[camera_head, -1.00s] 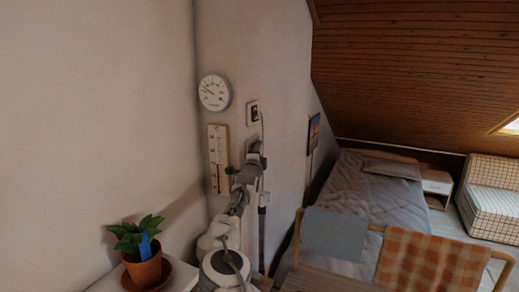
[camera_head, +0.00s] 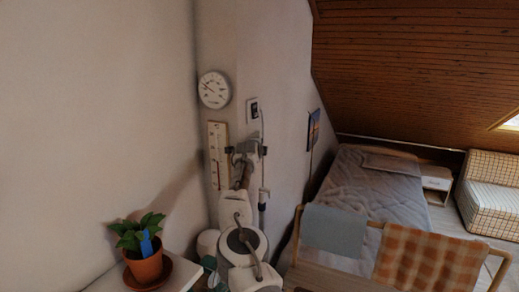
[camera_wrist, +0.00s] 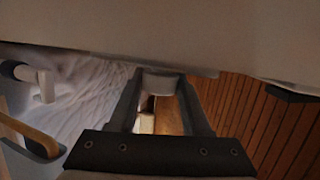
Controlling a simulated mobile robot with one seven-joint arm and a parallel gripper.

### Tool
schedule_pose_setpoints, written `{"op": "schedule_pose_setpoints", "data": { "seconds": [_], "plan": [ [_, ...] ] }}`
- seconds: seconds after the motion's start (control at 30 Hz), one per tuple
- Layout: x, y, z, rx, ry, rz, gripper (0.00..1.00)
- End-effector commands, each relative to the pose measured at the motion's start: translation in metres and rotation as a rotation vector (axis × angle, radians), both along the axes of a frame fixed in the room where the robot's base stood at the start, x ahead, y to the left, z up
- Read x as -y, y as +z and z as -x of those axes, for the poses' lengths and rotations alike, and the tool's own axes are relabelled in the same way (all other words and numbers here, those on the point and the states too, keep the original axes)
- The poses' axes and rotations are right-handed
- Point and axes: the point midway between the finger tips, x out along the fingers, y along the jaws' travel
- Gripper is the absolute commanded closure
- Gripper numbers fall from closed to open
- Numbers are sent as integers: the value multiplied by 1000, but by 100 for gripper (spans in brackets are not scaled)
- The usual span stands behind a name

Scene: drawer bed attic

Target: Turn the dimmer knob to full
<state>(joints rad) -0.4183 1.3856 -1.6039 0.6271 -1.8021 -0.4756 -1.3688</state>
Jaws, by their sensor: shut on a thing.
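The dimmer knob (camera_wrist: 161,83) shows in the wrist view as a pale, short round piece at the pale wall surface. My gripper (camera_wrist: 161,78) has one dark finger on each side of it and is shut on it. No pointer or scale mark on the knob can be made out, so its setting is not readable. In the head view my gripper (camera_head: 247,149) is at the wall, below a small wall plate with a dark face (camera_head: 253,111). The knob is hidden behind the gripper there.
A round dial (camera_head: 214,90) and a long thermometer-like board (camera_head: 217,150) hang left of my gripper. A thin upright pole (camera_head: 263,185) stands close on its right. A potted plant (camera_head: 145,265) is at lower left. A bed (camera_head: 375,190) and a wooden rail with cloths (camera_head: 335,230) lie right.

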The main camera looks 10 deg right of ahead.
Motion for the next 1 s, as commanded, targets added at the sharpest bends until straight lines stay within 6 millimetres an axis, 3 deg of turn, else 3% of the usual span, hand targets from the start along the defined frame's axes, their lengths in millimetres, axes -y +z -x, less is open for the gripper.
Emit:
{"op": "schedule_pose_setpoints", "data": {
  "seconds": [1.0],
  "plan": [
    [-1, 0, 0, -113, 2, -75, 100]
  ]
}}
